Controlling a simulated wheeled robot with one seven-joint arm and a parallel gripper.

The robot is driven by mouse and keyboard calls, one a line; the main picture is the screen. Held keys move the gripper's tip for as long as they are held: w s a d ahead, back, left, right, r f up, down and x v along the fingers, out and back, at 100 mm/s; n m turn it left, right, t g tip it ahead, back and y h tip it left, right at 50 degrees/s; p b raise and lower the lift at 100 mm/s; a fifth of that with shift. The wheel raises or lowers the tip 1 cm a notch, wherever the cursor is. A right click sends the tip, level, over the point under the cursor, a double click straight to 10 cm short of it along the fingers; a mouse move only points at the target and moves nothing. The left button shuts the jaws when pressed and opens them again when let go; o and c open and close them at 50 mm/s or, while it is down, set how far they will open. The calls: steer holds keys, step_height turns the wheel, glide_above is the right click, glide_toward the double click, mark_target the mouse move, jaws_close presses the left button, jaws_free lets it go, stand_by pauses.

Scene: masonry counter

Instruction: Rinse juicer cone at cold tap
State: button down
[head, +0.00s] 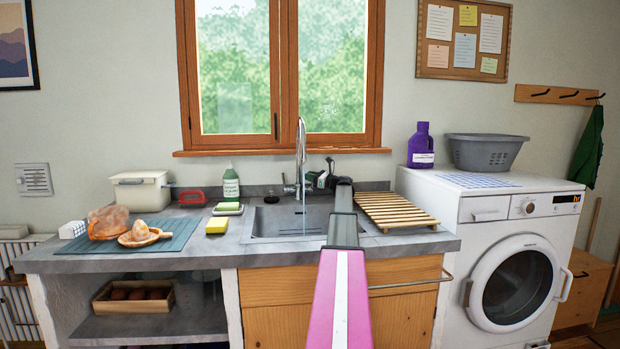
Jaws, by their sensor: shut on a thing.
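The chrome tap (300,150) stands at the back of the grey sink (265,222), and a thin stream of water seems to fall from its spout. My arm reaches forward over the sink's right side. My gripper (322,179) is at its far end, just right of the tap, small and dark in this view. It is shut on a small pale thing, partly hidden by the fingers; I cannot tell for sure that it is the juicer cone. Whether the water touches it is not clear.
A wooden slatted rack (395,210) lies right of the sink. A teal mat (180,232) bears a net bag (108,222). The washing machine (480,215) carries a grey basket (486,152) and purple bottle (421,147).

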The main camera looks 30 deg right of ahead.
steer(key=c, duration=1.1)
jaws_free()
steer(key=shift+c, duration=0.2)
steer(key=shift+s, duration=0.15)
steer(key=v, duration=0.7)
steer(key=shift+d, duration=0.15)
steer(key=o, duration=0.8)
steer(key=shift+s, duration=0.1)
